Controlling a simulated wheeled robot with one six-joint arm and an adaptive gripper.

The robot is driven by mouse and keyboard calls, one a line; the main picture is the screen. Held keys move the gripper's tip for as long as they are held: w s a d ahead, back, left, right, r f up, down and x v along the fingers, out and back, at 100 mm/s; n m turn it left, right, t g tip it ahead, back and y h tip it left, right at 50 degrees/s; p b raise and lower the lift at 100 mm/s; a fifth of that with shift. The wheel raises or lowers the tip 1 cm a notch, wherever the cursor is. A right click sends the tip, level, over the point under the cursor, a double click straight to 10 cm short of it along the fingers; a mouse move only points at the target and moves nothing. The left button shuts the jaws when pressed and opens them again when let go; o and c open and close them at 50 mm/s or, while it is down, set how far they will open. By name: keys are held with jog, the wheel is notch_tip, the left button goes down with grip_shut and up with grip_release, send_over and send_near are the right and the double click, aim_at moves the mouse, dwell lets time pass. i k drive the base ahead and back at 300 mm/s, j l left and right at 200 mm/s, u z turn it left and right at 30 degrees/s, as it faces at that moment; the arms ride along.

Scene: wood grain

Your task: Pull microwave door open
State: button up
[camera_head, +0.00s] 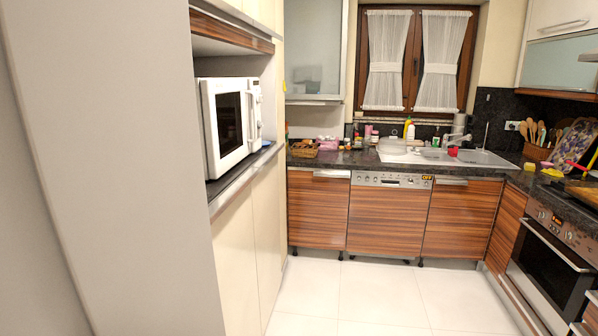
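A white microwave (203,95) stands in a niche of a tall cream cabinet at the left, on a dark shelf. Its front faces right, toward the room. Its door (229,123) has a dark window and looks shut. A white vertical handle (252,116) runs along the door's right side, near the control strip. My gripper is not in view, and no part of my arm shows.
A tall pale panel (120,170) fills the left foreground. The white tiled floor (380,300) in front is clear. A counter with a sink (485,157) runs along the back, and an oven (548,262) stands at the right.

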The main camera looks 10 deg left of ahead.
aim_at(225, 101)
jog(key=i, duration=1.8)
jog(key=i+l+u, duration=0.1)
jog(key=i+u, duration=0.15)
jog(key=i, duration=0.25)
jog(key=i+l+u, duration=0.15)
jog(key=i+u, duration=0.15)
jog(key=i, duration=0.2)
